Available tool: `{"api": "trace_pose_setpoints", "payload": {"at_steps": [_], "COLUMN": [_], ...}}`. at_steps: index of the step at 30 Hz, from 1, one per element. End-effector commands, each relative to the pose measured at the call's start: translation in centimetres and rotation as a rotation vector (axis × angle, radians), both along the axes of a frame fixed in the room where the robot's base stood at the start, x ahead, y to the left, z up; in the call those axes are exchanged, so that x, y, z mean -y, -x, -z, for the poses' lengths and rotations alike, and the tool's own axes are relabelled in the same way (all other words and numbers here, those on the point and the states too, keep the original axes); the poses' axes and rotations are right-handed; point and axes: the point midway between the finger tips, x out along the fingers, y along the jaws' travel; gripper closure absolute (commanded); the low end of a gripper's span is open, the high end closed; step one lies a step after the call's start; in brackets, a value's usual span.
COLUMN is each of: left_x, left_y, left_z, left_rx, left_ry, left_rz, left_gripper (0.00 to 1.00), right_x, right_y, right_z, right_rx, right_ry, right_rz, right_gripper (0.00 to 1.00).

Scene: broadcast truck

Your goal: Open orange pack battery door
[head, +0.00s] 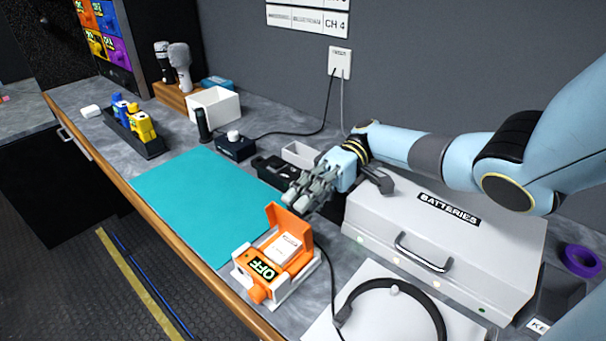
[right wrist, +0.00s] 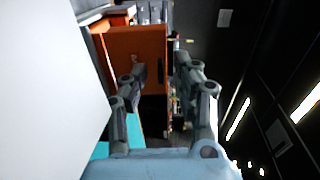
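The orange pack (head: 258,268) sits in a white tray (head: 285,299) near the counter's front edge, its OFF label facing up. Its orange door (head: 290,237) stands raised at the far side, and a white block shows in the bay. My right gripper (head: 297,203) is just behind and above the door, with fingers apart and nothing held. In the right wrist view the gripper (right wrist: 160,68) has a clear gap between its fingers. An orange panel (right wrist: 122,55), likely the door, shows beyond the left finger and the gap; contact cannot be told. My left gripper is not in view.
A teal mat (head: 200,200) lies left of the pack. A grey BATTERIES case (head: 440,235) and headphones (head: 390,287) are on the right. A dark cable (head: 331,270) runs beside the pack. A rack (head: 133,133) holds blue and yellow packs.

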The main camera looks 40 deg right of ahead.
Motion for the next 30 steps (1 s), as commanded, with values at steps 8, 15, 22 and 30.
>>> {"api": "trace_pose_setpoints", "payload": {"at_steps": [8,15,22,30], "left_x": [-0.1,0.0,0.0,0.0], "left_y": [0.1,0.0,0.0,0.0], "left_z": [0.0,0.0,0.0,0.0], "left_rx": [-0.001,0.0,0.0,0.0], "left_ry": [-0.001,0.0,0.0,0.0], "left_rz": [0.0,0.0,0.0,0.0], "left_gripper": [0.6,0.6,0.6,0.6], "right_x": [0.1,0.1,0.1,0.0], "right_y": [0.0,0.0,0.0,0.0], "right_z": [-2.0,-7.1,-9.8,-10.1], "right_rx": [0.004,0.008,0.002,0.001], "right_ry": [0.003,0.001,0.001,-0.001], "right_rz": [-0.003,-0.005,-0.002,-0.001], "right_gripper": [0.71,0.36,0.71,0.71]}}
